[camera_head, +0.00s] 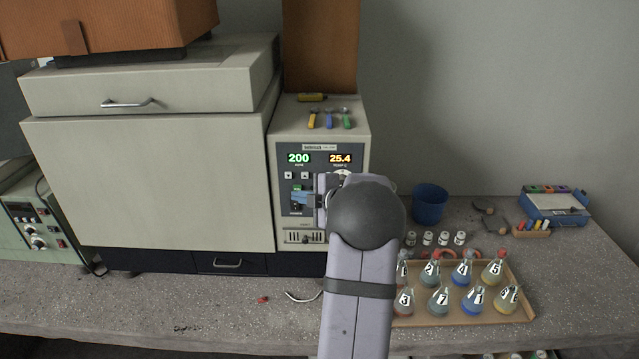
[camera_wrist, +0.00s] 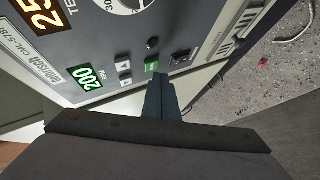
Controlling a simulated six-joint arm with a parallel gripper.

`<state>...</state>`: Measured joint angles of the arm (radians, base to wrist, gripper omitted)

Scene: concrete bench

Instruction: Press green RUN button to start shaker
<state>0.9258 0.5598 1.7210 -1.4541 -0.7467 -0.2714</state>
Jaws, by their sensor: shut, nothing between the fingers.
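The green button (camera_head: 297,187) is on the grey control panel (camera_head: 275,215) of the shaker, below the lit displays. It also shows in the wrist view (camera_wrist: 152,66), its lettering too small to read. My gripper (camera_head: 299,199) is shut and empty, its blue-grey fingers pointing at the panel. In the wrist view the fingertips (camera_wrist: 160,77) are right beside the green button's lower edge; I cannot tell whether they touch it. The green display (camera_head: 299,158) reads 200 and the amber display (camera_head: 340,158) reads 25.4. My wrist hides the panel's right part.
Two small arrow buttons (camera_head: 296,175) sit above the green button. A dark switch (camera_wrist: 180,57) is close by on the panel. A tray (camera_head: 425,319) of numbered flasks and a blue cup (camera_head: 429,204) stand to the right. Small tools (camera_head: 329,118) lie on top of the panel housing.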

